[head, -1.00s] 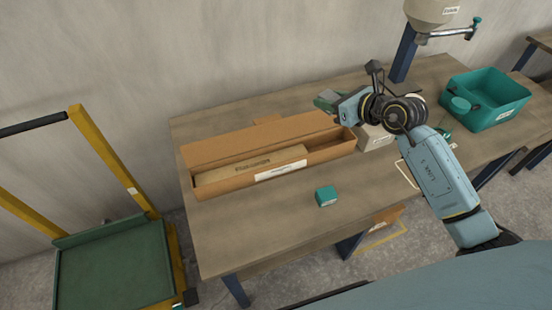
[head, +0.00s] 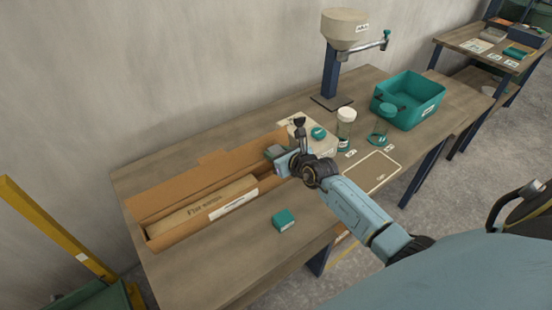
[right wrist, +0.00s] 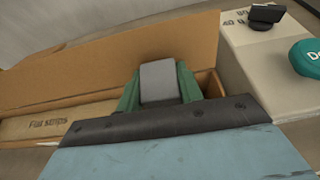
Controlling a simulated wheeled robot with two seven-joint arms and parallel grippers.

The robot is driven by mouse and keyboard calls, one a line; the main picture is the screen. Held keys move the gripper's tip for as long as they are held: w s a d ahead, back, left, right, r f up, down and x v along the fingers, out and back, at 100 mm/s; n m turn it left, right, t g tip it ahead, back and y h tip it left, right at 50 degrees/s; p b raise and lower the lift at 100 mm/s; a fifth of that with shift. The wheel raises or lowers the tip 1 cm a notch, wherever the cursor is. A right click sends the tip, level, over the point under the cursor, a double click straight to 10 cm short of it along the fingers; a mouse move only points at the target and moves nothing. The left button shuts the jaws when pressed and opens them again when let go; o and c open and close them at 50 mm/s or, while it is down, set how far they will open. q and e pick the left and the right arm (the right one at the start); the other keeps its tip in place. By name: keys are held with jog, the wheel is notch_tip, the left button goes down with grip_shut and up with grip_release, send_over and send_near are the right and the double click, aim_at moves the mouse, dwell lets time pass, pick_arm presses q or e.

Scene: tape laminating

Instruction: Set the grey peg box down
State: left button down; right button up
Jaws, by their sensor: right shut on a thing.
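The grey peg box (right wrist: 158,82) is a small plain grey block between the green fingers of my right gripper in the right wrist view. In the head view the grey peg box (head: 275,152) shows at the tip of my right gripper (head: 281,158), which is shut on it. The gripper is at the right end of the long open cardboard carton (head: 142,229). I cannot tell whether the peg box touches the carton or hangs just above it. My left gripper is not in view.
A long box labelled flat strips (head: 190,212) lies in the carton. A cream box (head: 325,146) with a teal knob stands close right of my gripper. A teal block (head: 284,219) sits in front on the wooden table (head: 205,270). Jars and a teal bin (head: 410,98) are farther right.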

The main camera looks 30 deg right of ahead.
jog(key=shift+f, duration=0.6)
jog(key=shift+f+b, duration=0.35)
jog(key=shift+f, duration=0.2)
jog(key=o, duration=1)
jog(key=shift+o, duration=0.2)
jog(key=shift+r+p, duration=0.3)
jog(key=shift+r, duration=0.15)
jog(key=p+v, duration=0.3)
jog(key=v, duration=0.9)
